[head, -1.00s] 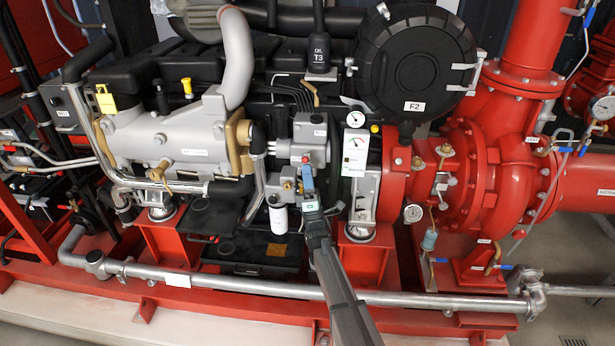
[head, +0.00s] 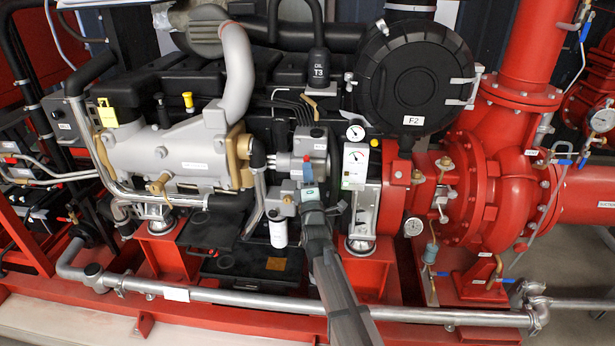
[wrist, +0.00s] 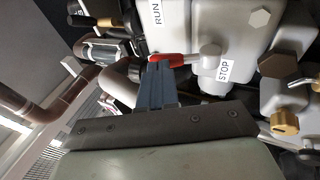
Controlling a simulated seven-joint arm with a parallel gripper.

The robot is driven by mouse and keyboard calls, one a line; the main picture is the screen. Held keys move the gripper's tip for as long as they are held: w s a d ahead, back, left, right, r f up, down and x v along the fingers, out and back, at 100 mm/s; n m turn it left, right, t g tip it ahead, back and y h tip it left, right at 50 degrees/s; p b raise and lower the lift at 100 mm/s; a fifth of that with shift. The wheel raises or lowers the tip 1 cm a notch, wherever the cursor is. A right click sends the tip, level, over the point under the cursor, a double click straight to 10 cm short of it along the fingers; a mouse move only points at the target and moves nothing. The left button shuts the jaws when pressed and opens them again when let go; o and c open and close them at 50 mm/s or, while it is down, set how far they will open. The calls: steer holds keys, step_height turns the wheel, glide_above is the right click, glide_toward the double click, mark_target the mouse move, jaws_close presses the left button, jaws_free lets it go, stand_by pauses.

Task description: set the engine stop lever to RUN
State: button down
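The engine stop lever (wrist: 178,60) has a red handle and a grey pivot, and sits on a light grey housing in the wrist view. Its handle points left from the pivot, nearer the RUN label (wrist: 156,13) side than the STOP label (wrist: 223,70), which lies below right of the pivot. My gripper (wrist: 161,66) has its blue-grey fingers together, with no gap seen. The fingertips are right at the red handle; whether they touch it I cannot tell. In the head view my gripper (head: 307,168) is in front of the grey housing (head: 310,145), hiding most of the lever.
A white gauge panel (head: 355,166) stands just right of my gripper, and a white filter (head: 278,228) hangs below left. A brass fitting (wrist: 284,123) is at right in the wrist view. A silver pipe (head: 240,301) runs low across the front.

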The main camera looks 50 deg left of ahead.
steer(key=shift+w+a+r, duration=0.15)
steer(key=shift+r, duration=0.15)
steer(key=shift+w+a+r+t, duration=0.15)
steer(key=shift+r+t, duration=0.15)
stand_by(0.3)
steer(key=s+d+r+v, duration=0.1)
steer(key=r+v, duration=0.1)
steer(key=v, duration=1.2)
steer(key=shift+d+r, duration=0.2)
steer(key=shift+r, duration=0.15)
